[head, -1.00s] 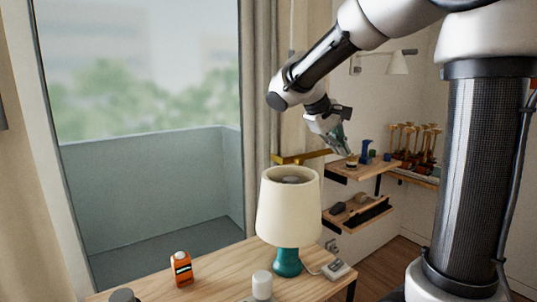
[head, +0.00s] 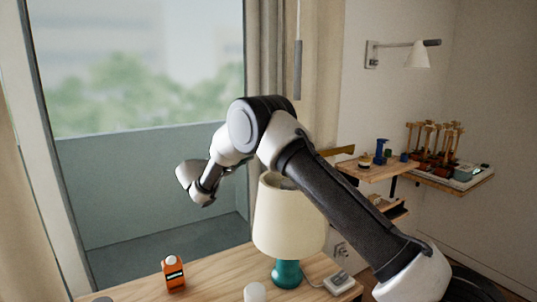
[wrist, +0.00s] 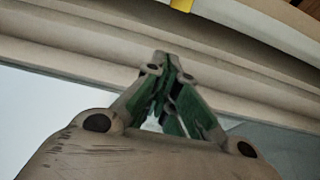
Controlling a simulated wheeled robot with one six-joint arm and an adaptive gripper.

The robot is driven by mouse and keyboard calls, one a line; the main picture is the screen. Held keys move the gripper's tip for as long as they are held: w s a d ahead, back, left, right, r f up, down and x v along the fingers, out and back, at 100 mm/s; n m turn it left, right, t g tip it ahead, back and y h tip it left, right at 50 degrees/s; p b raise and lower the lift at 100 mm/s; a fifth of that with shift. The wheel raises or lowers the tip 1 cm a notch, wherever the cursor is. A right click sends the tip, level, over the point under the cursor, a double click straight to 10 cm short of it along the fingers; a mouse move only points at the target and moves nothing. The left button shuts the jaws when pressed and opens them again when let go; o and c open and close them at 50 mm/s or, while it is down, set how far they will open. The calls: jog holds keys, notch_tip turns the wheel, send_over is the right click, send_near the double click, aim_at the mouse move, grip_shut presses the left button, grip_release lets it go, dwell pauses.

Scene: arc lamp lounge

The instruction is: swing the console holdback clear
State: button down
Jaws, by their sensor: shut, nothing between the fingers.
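The console holdback appears as a brass-yellow bar (head: 340,151) beside the curtain, partly hidden behind my arm and the lamp in the head view. A small yellow piece (wrist: 181,4) at the top edge of the wrist view looks like part of it. My gripper (wrist: 165,66) is shut and empty, its green-padded fingers together in front of pale curtain folds. The yellow piece lies beyond the fingertips, apart from them.
A cream-shaded lamp (head: 289,222) with a teal base stands on the wooden table (head: 222,270), close to my arm. An orange bottle (head: 174,274) stands left of it. The curtain (head: 318,70) hangs behind. Wall shelves (head: 375,171) with small objects are at right.

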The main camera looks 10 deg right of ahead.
jog(key=shift+d, duration=0.1)
jog(key=w+d, duration=0.2)
jog(key=d, duration=0.7)
jog(key=shift+w, duration=0.1)
dwell(0.3)
jog(key=s, duration=0.5)
jog(key=shift+d, duration=0.3)
